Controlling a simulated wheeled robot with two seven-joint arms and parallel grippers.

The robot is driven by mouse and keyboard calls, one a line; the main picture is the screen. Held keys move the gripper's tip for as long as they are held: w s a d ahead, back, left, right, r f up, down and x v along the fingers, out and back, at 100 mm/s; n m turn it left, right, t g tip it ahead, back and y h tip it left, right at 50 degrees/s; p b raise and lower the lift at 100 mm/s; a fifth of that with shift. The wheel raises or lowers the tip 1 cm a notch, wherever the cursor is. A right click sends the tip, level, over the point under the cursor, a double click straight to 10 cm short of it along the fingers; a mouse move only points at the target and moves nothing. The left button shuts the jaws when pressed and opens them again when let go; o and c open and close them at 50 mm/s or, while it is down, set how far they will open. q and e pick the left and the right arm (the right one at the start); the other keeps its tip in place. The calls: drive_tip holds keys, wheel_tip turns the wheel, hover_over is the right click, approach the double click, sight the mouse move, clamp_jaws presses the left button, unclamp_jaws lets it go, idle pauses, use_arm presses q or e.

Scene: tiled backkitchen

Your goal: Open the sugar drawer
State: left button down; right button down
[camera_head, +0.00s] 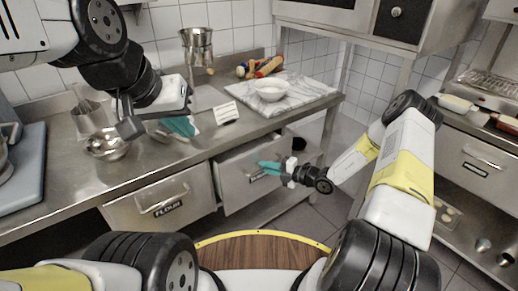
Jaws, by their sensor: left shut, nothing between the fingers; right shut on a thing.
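Two steel drawers sit under the counter. The left one is labelled FLOUR (160,202). The drawer to its right (238,186) is the one at my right gripper; I cannot read a label on it, and its handle is mostly hidden by the fingers. My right gripper (268,168), with teal fingers, is shut on that handle at the drawer's front. My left gripper (180,126) is shut and empty above the counter, near a small white card.
The steel counter (75,180) holds metal bowls (107,145), a small white card (226,113) and a marble board (310,93) with a white bowl (270,89). Another steel unit (472,160) stands at the right. Tiled floor shows between the units.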

drive_tip(key=s+d, duration=0.7)
drive_tip(key=s, duration=0.2)
drive_tip(key=s+d, duration=0.6)
drive_tip(key=s, duration=0.4)
drive_tip(key=shift+d, duration=0.35)
drive_tip(key=c, duration=1.5)
unclamp_jaws()
drive_tip(key=shift+o, duration=0.2)
drive_tip(key=v, duration=0.7)
drive_tip(key=shift+d, duration=0.3)
drive_tip(key=shift+s+r, duration=0.1)
